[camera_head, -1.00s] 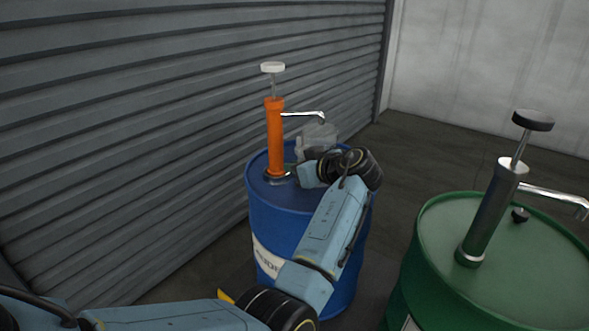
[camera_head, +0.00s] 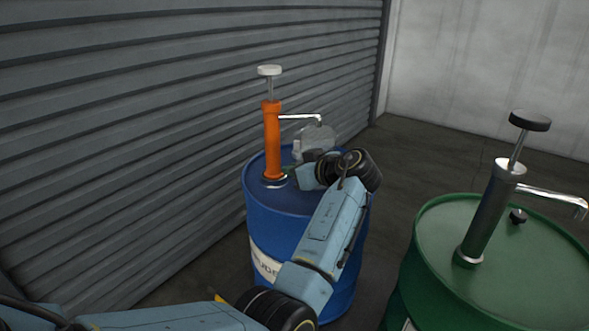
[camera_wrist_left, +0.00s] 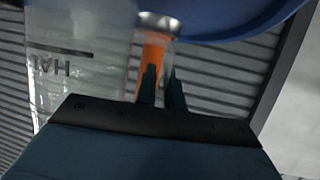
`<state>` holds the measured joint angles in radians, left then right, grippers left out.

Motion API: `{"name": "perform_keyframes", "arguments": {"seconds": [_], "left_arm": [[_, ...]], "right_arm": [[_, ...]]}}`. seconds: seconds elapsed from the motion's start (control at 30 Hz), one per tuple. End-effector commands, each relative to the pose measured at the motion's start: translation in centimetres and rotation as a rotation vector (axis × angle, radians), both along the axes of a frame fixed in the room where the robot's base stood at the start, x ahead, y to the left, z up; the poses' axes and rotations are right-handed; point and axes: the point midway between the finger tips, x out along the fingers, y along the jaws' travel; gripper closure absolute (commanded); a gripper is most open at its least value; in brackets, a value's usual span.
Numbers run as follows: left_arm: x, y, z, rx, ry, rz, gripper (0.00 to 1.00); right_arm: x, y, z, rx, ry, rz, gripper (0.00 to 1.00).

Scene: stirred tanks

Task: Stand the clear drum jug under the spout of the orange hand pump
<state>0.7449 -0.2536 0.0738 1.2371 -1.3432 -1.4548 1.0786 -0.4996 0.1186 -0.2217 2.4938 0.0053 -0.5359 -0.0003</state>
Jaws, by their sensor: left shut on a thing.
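The orange hand pump (camera_head: 272,140) stands upright on the blue drum (camera_head: 300,225); its silver spout (camera_head: 300,117) points right. The clear drum jug (camera_head: 314,141) is under and just behind the spout's tip, above the drum's far side; whether it touches the drum top cannot be told. My left gripper (camera_head: 307,157) is shut on the jug, partly hidden by my wrist. In the left wrist view, the jug (camera_wrist_left: 75,75) with dark markings shows left of the fingers, and the orange pump (camera_wrist_left: 152,52) shows beyond them. My right gripper is not in view.
A green drum (camera_head: 440,225) with a dark hand pump (camera_head: 490,215) stands at the right. A grey ribbed shutter wall (camera_head: 130,130) runs close along the left. Dark floor is free behind and between the drums.

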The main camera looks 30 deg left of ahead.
Motion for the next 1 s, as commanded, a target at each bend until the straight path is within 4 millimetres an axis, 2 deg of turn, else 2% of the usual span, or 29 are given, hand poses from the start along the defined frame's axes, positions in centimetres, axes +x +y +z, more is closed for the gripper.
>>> {"name": "perform_keyframes", "arguments": {"seconds": [0.7,0.73,0.9,1.0], "left_arm": [[0.0,0.0,-1.1,0.001,0.000,0.000,1.00],[0.0,0.0,-1.1,0.001,0.000,0.000,0.87],[0.0,0.0,-1.1,0.001,0.000,0.000,0.65],[0.0,0.0,-1.1,0.000,0.000,0.000,0.65]], "right_arm": [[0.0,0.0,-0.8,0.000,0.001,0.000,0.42],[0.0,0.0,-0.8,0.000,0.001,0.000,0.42],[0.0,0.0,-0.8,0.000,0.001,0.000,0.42],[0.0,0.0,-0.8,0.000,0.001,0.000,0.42]]}}
